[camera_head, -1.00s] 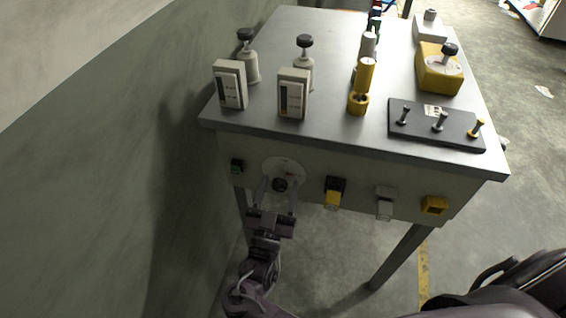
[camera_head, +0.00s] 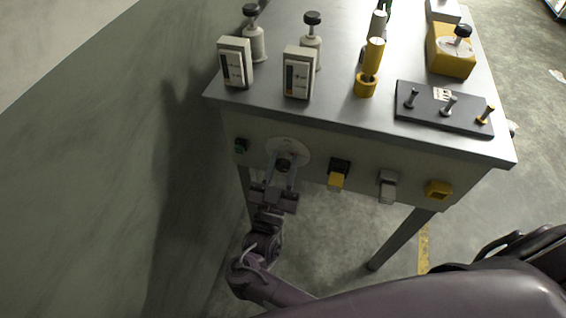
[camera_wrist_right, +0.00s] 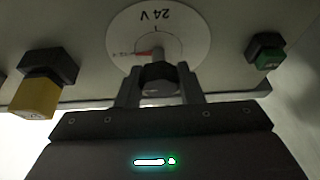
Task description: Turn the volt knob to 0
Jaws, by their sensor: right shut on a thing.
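The volt knob is a dark knob (camera_head: 284,163) on a round white dial (camera_head: 303,153) on the front panel of the table. In the right wrist view the knob (camera_wrist_right: 160,76) sits in front of the white dial (camera_wrist_right: 128,35), which shows "24 V" upside down and a red mark left of the knob. My right gripper (camera_head: 282,175) reaches up to the dial from below. In the right wrist view its two fingers (camera_wrist_right: 160,85) are closed on both sides of the knob. My left gripper is not in view.
A green button (camera_head: 240,146) is left of the dial. A yellow switch (camera_head: 338,175), a grey switch (camera_head: 388,186) and a yellow block (camera_head: 438,189) are to its right. Two meters, including one (camera_head: 298,72), and a lever plate (camera_head: 444,108) stand on the tabletop. A wall is at left.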

